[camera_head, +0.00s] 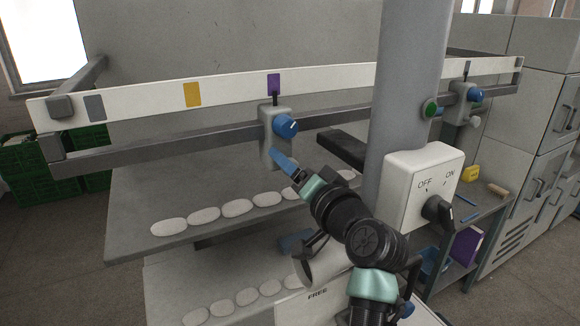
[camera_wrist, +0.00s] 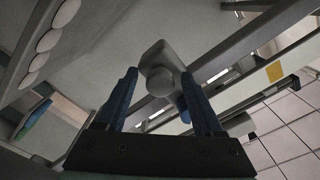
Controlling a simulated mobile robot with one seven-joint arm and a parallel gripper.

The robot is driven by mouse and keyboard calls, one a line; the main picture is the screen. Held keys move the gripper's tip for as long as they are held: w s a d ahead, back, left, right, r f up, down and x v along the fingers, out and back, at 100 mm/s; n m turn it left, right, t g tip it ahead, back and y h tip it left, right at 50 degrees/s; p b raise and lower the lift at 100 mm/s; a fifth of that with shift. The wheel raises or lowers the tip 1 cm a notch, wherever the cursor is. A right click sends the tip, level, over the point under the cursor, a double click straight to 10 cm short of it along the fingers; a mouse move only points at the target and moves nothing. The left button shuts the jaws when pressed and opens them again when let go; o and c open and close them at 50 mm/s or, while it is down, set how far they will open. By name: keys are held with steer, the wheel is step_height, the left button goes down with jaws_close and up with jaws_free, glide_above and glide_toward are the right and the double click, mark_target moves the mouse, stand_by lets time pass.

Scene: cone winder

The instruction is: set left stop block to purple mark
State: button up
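The left stop block (camera_head: 270,148) is a grey block on the dark rail, with a blue knob (camera_head: 287,126) on its front. Its dark pointer (camera_head: 275,99) stands directly beneath the purple mark (camera_head: 274,82) on the white scale strip. My gripper (camera_head: 283,162) is at the block's lower front, its blue fingers covering part of it. In the wrist view the open fingers stand either side of the round grey knob (camera_wrist: 159,82) of the block (camera_wrist: 168,56). Gaps show between knob and fingers. The blue knob is partly hidden behind the right finger there.
A yellow mark (camera_head: 192,94) and a grey mark (camera_head: 94,106) lie further left on the strip. A grey column (camera_head: 406,80) with an OFF/ON switch box (camera_head: 418,190) stands right. The right stop block (camera_head: 462,97) is beyond it. White cones (camera_head: 203,216) line the shelf below.

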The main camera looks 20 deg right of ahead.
steer(key=s+b, duration=0.4)
steer(key=s, duration=0.9)
steer(key=shift+d+b, duration=0.2)
steer(key=shift+b, duration=0.15)
steer(key=a+r+n+t+h, duration=0.1)
steer(key=a+r+n+t, duration=0.35)
steer(key=a+r, duration=0.85)
steer(key=s+a+r+n+t, duration=0.4)
steer(key=s+a+r+t, duration=0.1)
steer(key=s+a+r, duration=0.4)
steer(key=shift+a+r, duration=0.7)
steer(key=shift+r, duration=0.1)
steer(key=shift+w, duration=0.1)
